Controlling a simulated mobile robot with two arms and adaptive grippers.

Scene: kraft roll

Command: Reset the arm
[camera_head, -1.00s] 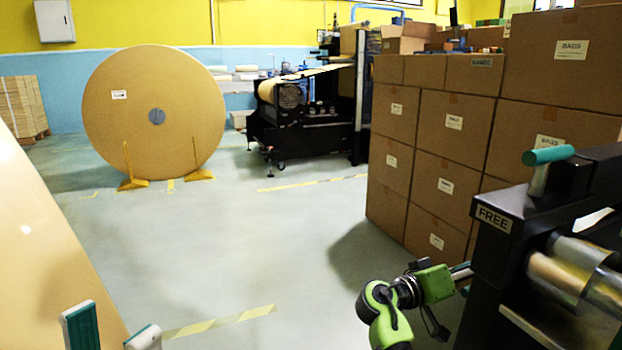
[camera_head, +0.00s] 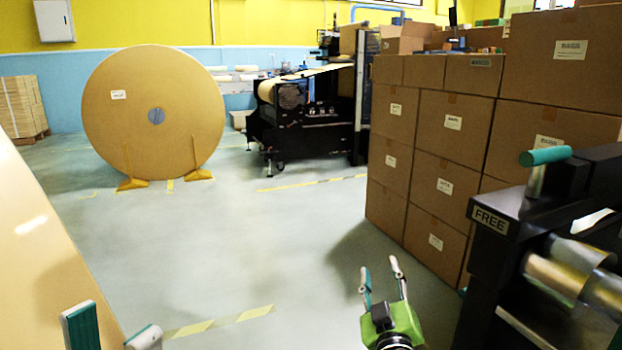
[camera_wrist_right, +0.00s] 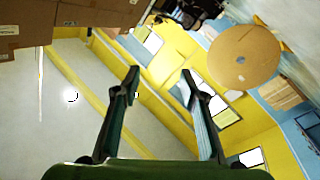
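My right gripper (camera_head: 381,278) stands in the lower middle of the head view, its fingers pointing up and away. It is open and empty, with clear space between the fingertips, which also show apart in the right wrist view (camera_wrist_right: 160,80). My left gripper (camera_head: 112,328) shows only as two separated fingertips at the bottom left edge of the head view. They are apart with nothing seen between them; the rest is cut off. The black machine marked FREE (camera_head: 490,219) stands to the right of my right gripper, which is clear of it.
Stacked cardboard boxes (camera_head: 448,128) rise behind and right of my right gripper. A large kraft roll (camera_head: 190,112) stands at the back left in yellow supports. A big pale curved surface (camera_head: 45,260) fills the left edge. The grey floor (camera_head: 240,240) between is free.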

